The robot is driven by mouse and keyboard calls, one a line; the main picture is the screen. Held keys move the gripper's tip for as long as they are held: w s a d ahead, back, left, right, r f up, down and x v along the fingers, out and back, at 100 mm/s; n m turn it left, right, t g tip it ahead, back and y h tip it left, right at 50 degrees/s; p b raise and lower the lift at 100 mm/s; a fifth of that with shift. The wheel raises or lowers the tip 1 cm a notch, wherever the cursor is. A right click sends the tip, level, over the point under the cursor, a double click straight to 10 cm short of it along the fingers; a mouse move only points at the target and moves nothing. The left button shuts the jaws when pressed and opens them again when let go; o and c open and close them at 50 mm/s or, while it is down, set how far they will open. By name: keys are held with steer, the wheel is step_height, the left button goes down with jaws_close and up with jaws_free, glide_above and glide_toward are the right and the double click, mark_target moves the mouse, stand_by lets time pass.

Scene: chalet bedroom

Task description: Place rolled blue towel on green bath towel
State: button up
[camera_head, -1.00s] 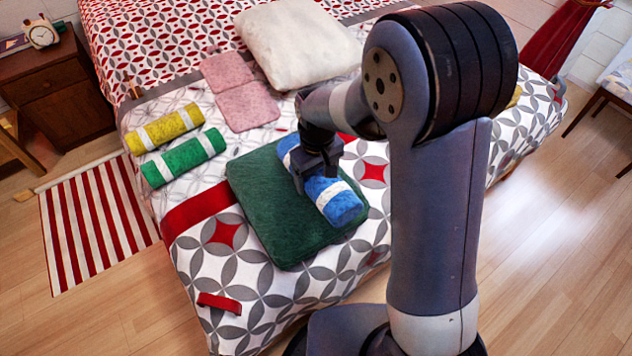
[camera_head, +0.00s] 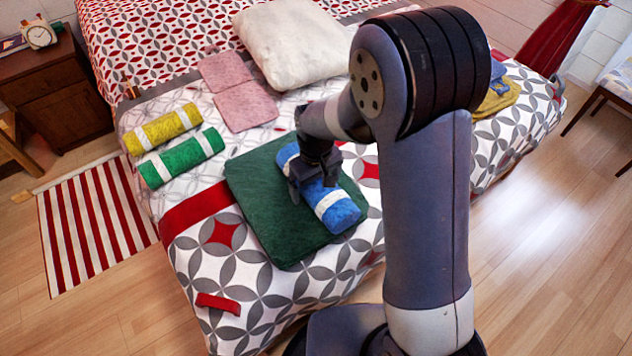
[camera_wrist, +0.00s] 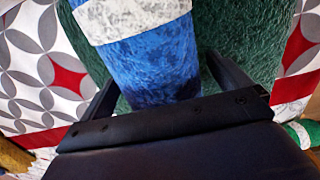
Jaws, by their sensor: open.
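The rolled blue towel (camera_head: 330,205) with white bands lies on the right part of the green bath towel (camera_head: 265,215), which is flat on the bed. My gripper (camera_head: 310,185) is over the middle of the roll, pointing down. In the wrist view my gripper (camera_wrist: 165,90) is open, with one finger on each side of the blue roll (camera_wrist: 150,65). The green bath towel (camera_wrist: 245,40) shows beneath the roll. Part of the roll is hidden by my gripper in the head view.
A yellow roll (camera_head: 162,130) and a green roll (camera_head: 182,158) lie to the left on the bed. Pink folded towels (camera_head: 245,105) and a white pillow (camera_head: 292,42) lie behind. A yellow folded towel (camera_head: 500,95) is at the right, beyond my arm.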

step_height(320, 180, up, 12)
steer(key=shift+r+p, duration=0.15)
steer(key=shift+p, duration=0.75)
